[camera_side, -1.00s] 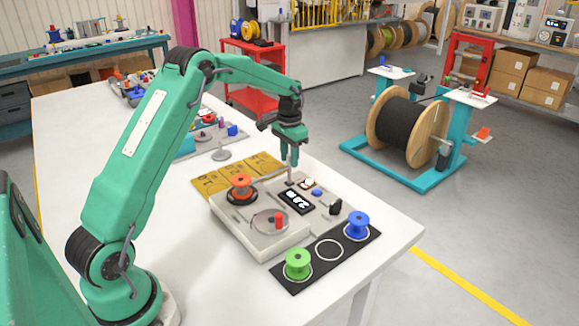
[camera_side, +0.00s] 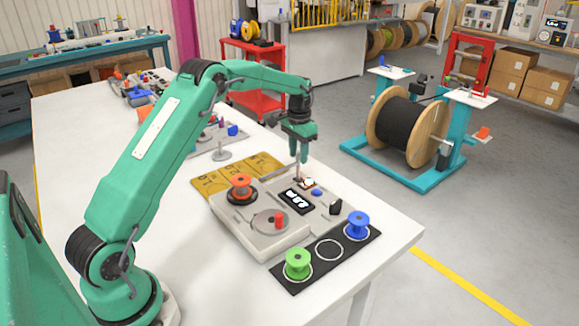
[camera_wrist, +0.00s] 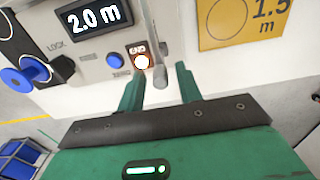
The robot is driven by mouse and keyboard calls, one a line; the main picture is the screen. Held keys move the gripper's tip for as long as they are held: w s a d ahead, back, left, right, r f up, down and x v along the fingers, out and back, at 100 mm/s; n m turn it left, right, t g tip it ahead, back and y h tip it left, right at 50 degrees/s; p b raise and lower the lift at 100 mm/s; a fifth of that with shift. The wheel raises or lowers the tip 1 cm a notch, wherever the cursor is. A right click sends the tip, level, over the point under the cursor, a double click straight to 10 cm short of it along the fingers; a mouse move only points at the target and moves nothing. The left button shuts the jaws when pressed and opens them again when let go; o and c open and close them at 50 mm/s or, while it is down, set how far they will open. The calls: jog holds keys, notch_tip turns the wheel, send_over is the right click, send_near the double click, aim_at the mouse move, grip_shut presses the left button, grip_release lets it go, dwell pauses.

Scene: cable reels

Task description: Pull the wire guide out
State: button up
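A grey rod with a rounded end, which looks like the wire guide (camera_wrist: 158,72), lies between my fingertips in the wrist view. It belongs to the light grey measuring machine (camera_side: 250,232) on the table. In the side view my gripper (camera_side: 298,160) points down at the machine's far edge, and the guide is too small to make out clearly there. In the wrist view my gripper (camera_wrist: 160,88) is open. Its two green fingers stand either side of the rod with gaps showing. Whether the fingertips are level with the rod I cannot tell.
The machine's display (camera_wrist: 93,16) reads 2.0 m, near a blue button (camera_wrist: 116,60). A red reel (camera_side: 241,185) sits on the machine. Green (camera_side: 298,263) and blue (camera_side: 357,224) reels stand on a black strip in front. A yellow length mat (camera_side: 215,180) lies behind.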

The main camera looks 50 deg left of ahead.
jog(key=shift+r, duration=0.1)
notch_tip(320, 180, up, 7)
jog(key=shift+f, duration=0.15)
dwell(0.6)
jog(key=shift+r, duration=0.2)
jog(key=shift+s+d+r, duration=0.15)
jog(key=shift+d+r, duration=0.05)
jog(key=s+d+r+t, duration=0.3)
jog(key=s+d+r, duration=0.8)
jog(key=s+r, duration=0.3)
jog(key=s+d+f+t, duration=0.1)
jog(key=s+d+f, duration=0.1)
jog(key=s, duration=0.8)
jog(key=s+d+f+t, duration=0.1)
jog(key=s+d+f, duration=0.2)
jog(key=s, duration=0.7)
jog(key=shift+d+f+t, duration=0.25)
jog(key=shift+d+t, duration=0.05)
jog(key=shift+d, duration=0.5)
